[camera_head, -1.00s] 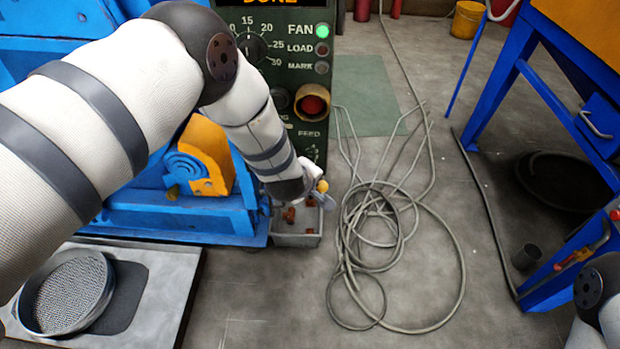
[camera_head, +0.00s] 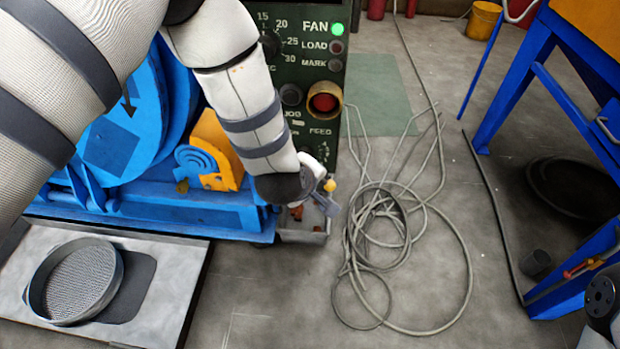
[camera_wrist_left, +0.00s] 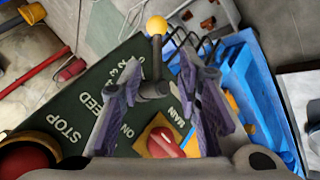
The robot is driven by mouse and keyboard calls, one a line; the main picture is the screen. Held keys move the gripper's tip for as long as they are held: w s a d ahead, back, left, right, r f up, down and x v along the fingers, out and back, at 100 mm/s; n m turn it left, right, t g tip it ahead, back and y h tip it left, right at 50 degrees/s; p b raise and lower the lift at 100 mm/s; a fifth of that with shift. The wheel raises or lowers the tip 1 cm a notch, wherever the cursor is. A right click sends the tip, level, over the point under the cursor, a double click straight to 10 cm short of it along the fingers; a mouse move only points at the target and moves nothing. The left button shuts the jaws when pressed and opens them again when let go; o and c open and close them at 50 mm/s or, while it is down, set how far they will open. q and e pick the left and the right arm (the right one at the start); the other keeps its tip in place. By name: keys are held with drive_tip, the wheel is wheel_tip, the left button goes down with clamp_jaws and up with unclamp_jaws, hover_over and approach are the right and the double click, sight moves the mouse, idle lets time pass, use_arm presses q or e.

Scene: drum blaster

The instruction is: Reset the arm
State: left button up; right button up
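My left arm crosses the head view from the left, and its gripper (camera_head: 326,192) is low beside the green control panel (camera_head: 312,82). In the left wrist view the left gripper (camera_wrist_left: 158,92) is open, its two purple-padded fingers apart. A red switch on a yellow plate (camera_wrist_left: 165,142) shows between the fingers. A yellow ball knob (camera_wrist_left: 157,25) on a dark stem shows just past the fingertips; I cannot tell whether they touch it. Part of my right arm shows at the lower right; its gripper is out of view.
A blue machine (camera_head: 120,130) stands left of the panel. A grey bin (camera_head: 303,232) with brown pieces is below the gripper. A round sieve (camera_head: 75,282) sits on a plate at lower left. Coiled cable (camera_head: 400,250) lies on the floor. A blue frame (camera_head: 512,85) stands at right.

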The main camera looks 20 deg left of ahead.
use_arm(q)
drive_tip(key=v, duration=0.3)
drive_tip(key=shift+s, duration=0.1)
drive_tip(key=s+a+f+m+g+p, duration=0.2)
drive_tip(key=s+m+g+p, duration=0.15)
drive_tip(key=s, duration=0.85)
drive_tip(key=s+a+f+m+g+p, duration=0.1)
drive_tip(key=s+f+m+g+p, duration=0.2)
drive_tip(key=s, duration=0.9)
drive_tip(key=s+a+r+m+g+p, duration=0.1)
drive_tip(key=s+r+m+g+p, duration=0.1)
drive_tip(key=s, duration=0.8)
drive_tip(key=s+a+r+m+g+p, duration=0.1)
drive_tip(key=s+m, duration=0.3)
drive_tip(key=s, duration=0.6)
drive_tip(key=shift+a+r+g+h+p, duration=0.15)
drive_tip(key=shift+r+g+h+p, duration=0.2)
drive_tip(key=shift+r+g, duration=0.3)
use_arm(e)
drive_tip(key=w+r+t, duration=0.3)
drive_tip(key=w+r, duration=0.6)
drive_tip(key=r, duration=0.2)
use_arm(q)
drive_tip(key=shift+m, duration=0.25)
use_arm(e)
drive_tip(key=shift+w, duration=0.1)
